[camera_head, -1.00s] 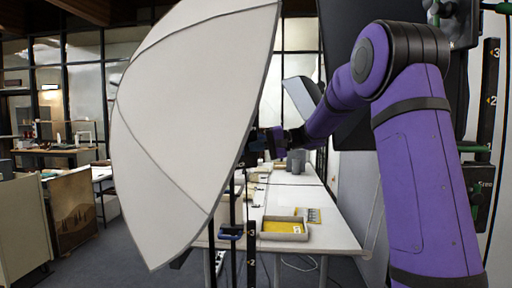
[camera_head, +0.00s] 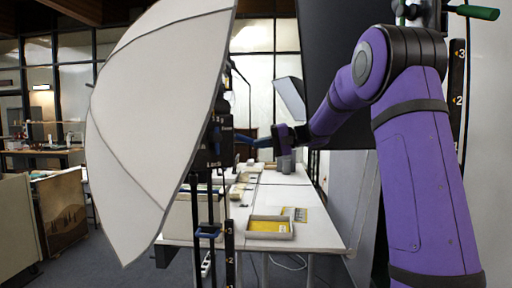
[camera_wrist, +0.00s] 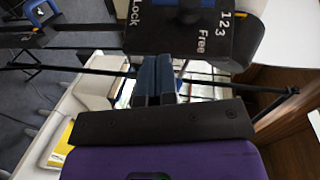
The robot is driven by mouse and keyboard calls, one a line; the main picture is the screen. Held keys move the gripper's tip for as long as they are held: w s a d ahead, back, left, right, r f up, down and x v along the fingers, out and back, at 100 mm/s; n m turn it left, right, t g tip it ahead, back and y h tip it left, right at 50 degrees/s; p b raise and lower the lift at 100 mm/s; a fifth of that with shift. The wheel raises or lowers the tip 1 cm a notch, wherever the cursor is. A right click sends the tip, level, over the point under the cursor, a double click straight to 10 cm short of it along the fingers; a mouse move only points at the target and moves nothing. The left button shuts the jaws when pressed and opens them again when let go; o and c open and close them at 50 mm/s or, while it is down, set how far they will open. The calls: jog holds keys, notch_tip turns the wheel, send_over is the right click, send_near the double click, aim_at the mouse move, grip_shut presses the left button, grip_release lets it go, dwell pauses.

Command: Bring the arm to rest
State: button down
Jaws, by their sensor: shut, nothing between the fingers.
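My purple arm reaches from the right side of the head view towards the middle. My gripper (camera_head: 250,141) is at its end, small in that view, beside the black light stands and above the far part of the long table. In the wrist view my gripper (camera_wrist: 155,70) shows as two blue fingers lying together, shut and empty. A black box-like fitting marked "Lock" and "Free" (camera_wrist: 190,28) lies just beyond the fingertips in the picture. I cannot tell whether they touch.
A large white umbrella (camera_head: 150,110) on black stands (camera_head: 208,235) fills the left middle, close to my arm. The white table (camera_head: 320,225) carries a tray with a yellow inside (camera_head: 270,235) and grey cylinders (camera_head: 285,164). A dark panel (camera_head: 335,75) stands behind my arm.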

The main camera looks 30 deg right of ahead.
jog(key=s+a+f+n+g+h, duration=0.1)
jog(key=s+a+g+h, duration=0.15)
jog(key=s+a, duration=0.5)
jog(key=s+a+f+n+g+h, duration=0.1)
jog(key=s+a+g+h, duration=0.3)
jog(key=s, duration=0.6)
jog(key=s+f+n+t+h, duration=0.1)
jog(key=s+f+h, duration=0.2)
jog(key=s, duration=0.8)
jog(key=s+f+n+t+h, duration=0.2)
jog(key=s+f, duration=0.3)
jog(key=s, duration=0.6)
jog(key=shift+s+d+f+h, duration=0.25)
jog(key=shift+s+f+h, duration=0.05)
jog(key=shift+h, duration=0.55)
